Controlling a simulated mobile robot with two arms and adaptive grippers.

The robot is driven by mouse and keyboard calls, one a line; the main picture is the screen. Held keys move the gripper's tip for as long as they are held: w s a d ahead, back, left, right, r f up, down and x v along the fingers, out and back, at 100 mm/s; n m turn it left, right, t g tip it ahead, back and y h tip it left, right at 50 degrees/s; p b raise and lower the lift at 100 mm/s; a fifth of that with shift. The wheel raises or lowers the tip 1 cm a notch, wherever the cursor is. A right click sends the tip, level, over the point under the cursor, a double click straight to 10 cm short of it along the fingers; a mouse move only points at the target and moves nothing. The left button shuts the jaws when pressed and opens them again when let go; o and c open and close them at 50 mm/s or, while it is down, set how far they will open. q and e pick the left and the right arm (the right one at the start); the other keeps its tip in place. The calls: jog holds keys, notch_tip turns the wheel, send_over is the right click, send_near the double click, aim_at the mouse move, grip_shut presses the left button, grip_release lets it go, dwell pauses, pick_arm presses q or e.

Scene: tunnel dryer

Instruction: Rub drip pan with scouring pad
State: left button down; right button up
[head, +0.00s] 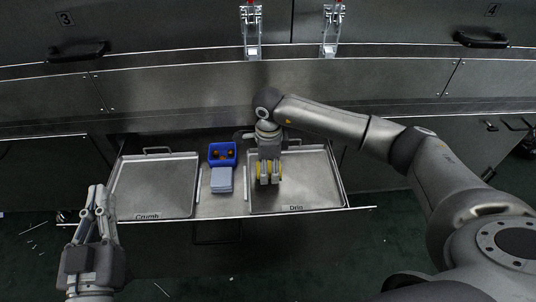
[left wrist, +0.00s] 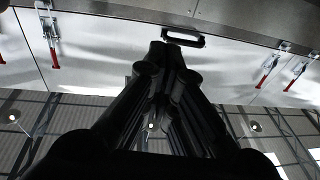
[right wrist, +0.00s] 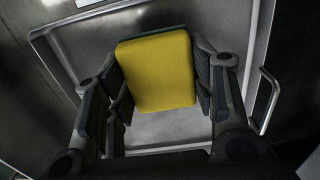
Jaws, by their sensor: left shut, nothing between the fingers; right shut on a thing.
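The drip pan (head: 310,175) is a shallow grey metal tray labelled "Drip", at the right of the pulled-out drawer. My right gripper (head: 269,181) points down over the left part of this pan. It is shut on a yellow scouring pad (right wrist: 156,72), which fills the space between the fingers in the right wrist view. In the head view the fingers hide most of the pad. I cannot tell whether the pad touches the pan floor. My left gripper (head: 100,190) is shut and empty, left of the drawer and in front of it.
The crumb pan (head: 150,185), labelled "Crumb", lies at the drawer's left. Between the pans are a blue container (head: 222,154) with small round items and a pale blue block (head: 221,180). The dryer wall with handles and red-tipped latches (head: 252,30) stands behind.

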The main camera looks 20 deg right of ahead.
jog(key=shift+r+p, duration=0.4)
jog(key=shift+r, duration=0.3)
jog(key=shift+r+p, duration=0.4)
jog(key=shift+r, duration=0.2)
jog(key=shift+r+p, duration=0.45)
jog(key=shift+r, duration=0.25)
pick_arm(q)
jog(key=s+a+f+g+y, duration=0.1)
jog(key=s+a+f+g, duration=0.1)
jog(key=f, duration=0.5)
jog(key=s+a+f+g+y, duration=0.2)
jog(key=s+f+g, duration=0.2)
jog(key=f+g, duration=0.2)
jog(key=shift+s+a+f+n+g+p, duration=0.2)
jog(key=shift+f+n+g+p, duration=0.1)
jog(key=shift+f+g+p, duration=0.1)
pick_arm(e)
jog(key=shift+r, duration=0.5)
